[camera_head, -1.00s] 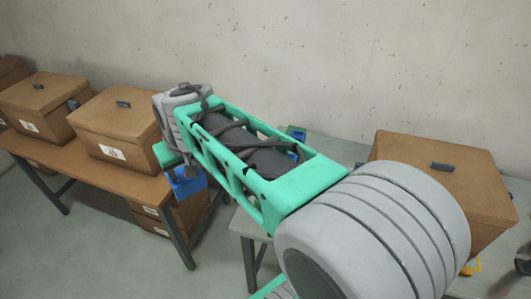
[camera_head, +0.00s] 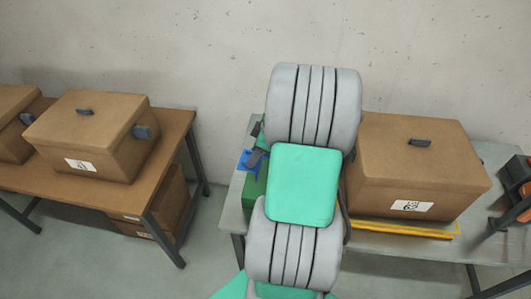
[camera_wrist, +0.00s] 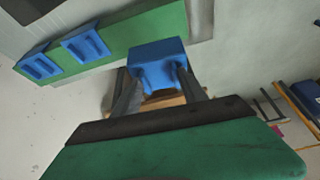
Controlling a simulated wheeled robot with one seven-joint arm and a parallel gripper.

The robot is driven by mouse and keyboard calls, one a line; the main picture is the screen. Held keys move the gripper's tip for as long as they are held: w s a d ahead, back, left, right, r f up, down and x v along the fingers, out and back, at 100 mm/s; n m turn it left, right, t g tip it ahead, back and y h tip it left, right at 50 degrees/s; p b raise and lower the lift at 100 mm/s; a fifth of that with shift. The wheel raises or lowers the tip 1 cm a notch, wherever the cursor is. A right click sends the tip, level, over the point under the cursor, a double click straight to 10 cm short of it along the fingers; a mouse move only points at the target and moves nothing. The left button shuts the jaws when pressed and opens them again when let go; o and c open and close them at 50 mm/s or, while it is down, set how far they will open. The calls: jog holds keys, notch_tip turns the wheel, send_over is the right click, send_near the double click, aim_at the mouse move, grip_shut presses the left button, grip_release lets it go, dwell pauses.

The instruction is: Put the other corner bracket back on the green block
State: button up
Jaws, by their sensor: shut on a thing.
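A blue corner bracket (camera_wrist: 157,62) is between the fingertips of my gripper (camera_wrist: 158,80) in the wrist view. My gripper is shut on it. The green block (camera_wrist: 135,38) runs across the upper left of that view and bears two blue brackets (camera_wrist: 85,45) (camera_wrist: 39,66) towards its left end. The held bracket appears beside the block's right part; I cannot tell whether they touch. In the head view the green block (camera_head: 254,190) shows partly at the left end of the right-hand table, with a blue piece (camera_head: 245,160) by it. My arm hides most of the block and gripper there.
A lidded brown box (camera_head: 415,165) stands on the grey table (camera_head: 480,243), right of my arm. A yellow frame-like piece (camera_head: 400,231) lies before it, and dark items (camera_head: 518,185) are at the right edge. A brown table (camera_head: 165,135) with boxes stands left, across a floor gap.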

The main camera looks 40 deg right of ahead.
aim_at(260, 165)
jog(key=s+d, duration=0.1)
jog(key=s+d+f, duration=0.1)
jog(key=shift+s+d+f+n, duration=0.15)
jog(key=shift+d+n, duration=0.15)
jog(key=shift+f, duration=0.2)
notch_tip(260, 165, down, 9)
jog(key=b, duration=0.6)
jog(key=shift+r+b, duration=0.2)
jog(key=shift+b, duration=0.1)
jog(key=shift+f+b, duration=0.45)
jog(key=shift+b, duration=0.35)
dwell(0.5)
dwell(0.4)
jog(key=o, duration=1.9)
jog(key=shift+c, duration=0.2)
jog(key=shift+r, duration=0.15)
